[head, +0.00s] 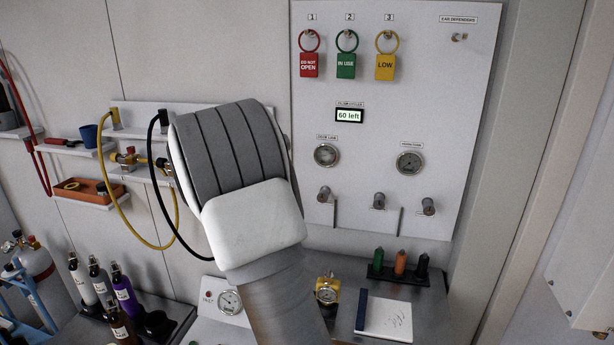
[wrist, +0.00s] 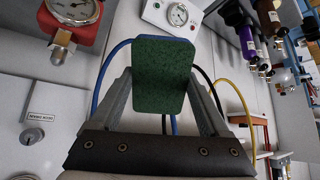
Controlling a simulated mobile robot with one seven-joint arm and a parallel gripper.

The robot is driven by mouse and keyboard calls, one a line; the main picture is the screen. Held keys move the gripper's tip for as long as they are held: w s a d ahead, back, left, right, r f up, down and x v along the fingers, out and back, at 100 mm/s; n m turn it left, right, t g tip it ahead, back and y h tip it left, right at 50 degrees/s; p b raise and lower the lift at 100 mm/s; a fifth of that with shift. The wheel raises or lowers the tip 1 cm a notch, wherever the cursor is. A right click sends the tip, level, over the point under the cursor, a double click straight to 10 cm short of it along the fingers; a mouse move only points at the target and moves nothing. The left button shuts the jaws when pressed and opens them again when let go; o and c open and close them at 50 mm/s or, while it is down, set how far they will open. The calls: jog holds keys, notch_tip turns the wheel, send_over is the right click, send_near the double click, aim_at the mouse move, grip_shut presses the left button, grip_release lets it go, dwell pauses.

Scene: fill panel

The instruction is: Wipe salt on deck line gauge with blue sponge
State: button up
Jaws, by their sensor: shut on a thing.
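My gripper (wrist: 162,80) is shut on a sponge (wrist: 163,88) in the wrist view. The sponge's green face is toward the camera, and a blue edge shows along its top. In the head view my arm's large grey and white link hides the gripper and sponge. The deck line gauge (head: 326,155) looks to be the left of two round dials on the white panel, under a small label that is hard to read. Its face looks pale, and salt cannot be clearly made out. The arm link is left of it, apart from it in the picture.
A second gauge (head: 409,163) sits right on the panel (head: 460,110), above several knobs. Red, green and yellow tags hang above. Bottles (head: 122,290) stand at the lower left. A notebook (head: 385,316) and a brass gauge (head: 327,289) lie on the counter. Hoses (head: 160,190) hang behind my arm.

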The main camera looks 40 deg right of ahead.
jog(key=w+d+r+m+t+h, duration=0.1)
jog(key=w+d+r+t+h, duration=0.1)
jog(key=d+r+t+h, duration=0.3)
jog(key=m+h+b, duration=0.1)
jog(key=m+h, duration=0.4)
jog(key=h, duration=0.1)
send_near(333, 156)
jog(key=w+a, duration=0.2)
jog(key=a, duration=0.2)
jog(key=shift+g, duration=0.4)
jog(key=shift+r+x, duration=0.1)
jog(key=shift+x, duration=1.35)
jog(key=shift+r+x, duration=0.15)
jog(key=shift+x, duration=1.25)
jog(key=shift+x, duration=1.2)
jog(key=shift+b, duration=0.3)
jog(key=shift+s+d+f+b, duration=0.2)
jog(key=shift+s+d+b, duration=0.2)
jog(key=shift+b, duration=0.3)
jog(key=shift+s+d+r+b, duration=0.1)
jog(key=shift+s+d+b, duration=0.3)
jog(key=shift+s+b, duration=0.15)
jog(key=shift+s+d+r+b, duration=0.1)
jog(key=shift+s+d+b, duration=0.3)
jog(key=shift+s, duration=0.15)
